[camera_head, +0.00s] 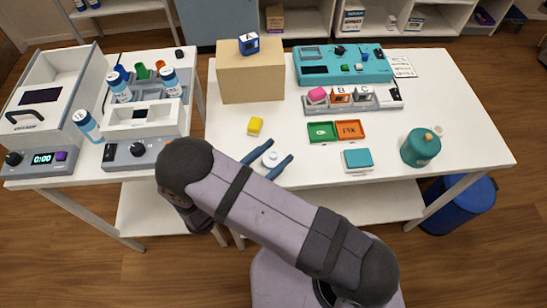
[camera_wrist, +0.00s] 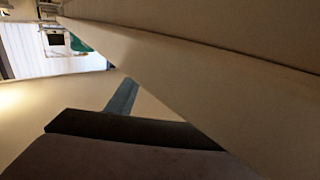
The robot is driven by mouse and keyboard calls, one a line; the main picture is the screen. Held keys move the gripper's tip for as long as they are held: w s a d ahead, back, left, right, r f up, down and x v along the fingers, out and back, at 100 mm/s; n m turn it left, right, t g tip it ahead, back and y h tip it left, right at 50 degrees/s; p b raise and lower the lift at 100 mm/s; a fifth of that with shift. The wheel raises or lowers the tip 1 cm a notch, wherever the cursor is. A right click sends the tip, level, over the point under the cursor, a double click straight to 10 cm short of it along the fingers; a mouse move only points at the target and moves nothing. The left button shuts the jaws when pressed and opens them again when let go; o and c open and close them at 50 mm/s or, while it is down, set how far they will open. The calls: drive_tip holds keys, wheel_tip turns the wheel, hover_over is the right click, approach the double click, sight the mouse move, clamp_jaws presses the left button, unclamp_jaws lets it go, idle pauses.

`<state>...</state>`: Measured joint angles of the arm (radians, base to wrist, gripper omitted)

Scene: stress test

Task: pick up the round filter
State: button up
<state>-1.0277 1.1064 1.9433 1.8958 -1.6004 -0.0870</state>
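A small round white disc (camera_head: 271,158), which looks like the round filter, lies near the front edge of the white table (camera_head: 300,205). My gripper (camera_head: 279,148) is open, with one blue finger on each side of the disc. Gaps appear to show between the disc and the fingers, but I cannot tell whether either touches it. The wrist view shows one blue-grey finger (camera_wrist: 122,97) beside a large pale surface; the disc cannot be made out there.
A cardboard box (camera_head: 250,85) stands farther back. Green (camera_head: 323,132) and orange (camera_head: 350,130) trays, a teal-topped block (camera_head: 357,160) and a green canister (camera_head: 420,149) are to the right. Lab equipment (camera_head: 130,150) stands left.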

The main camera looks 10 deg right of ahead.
drive_tip(key=shift+c, duration=1.1)
drive_tip(key=shift+r, duration=0.1)
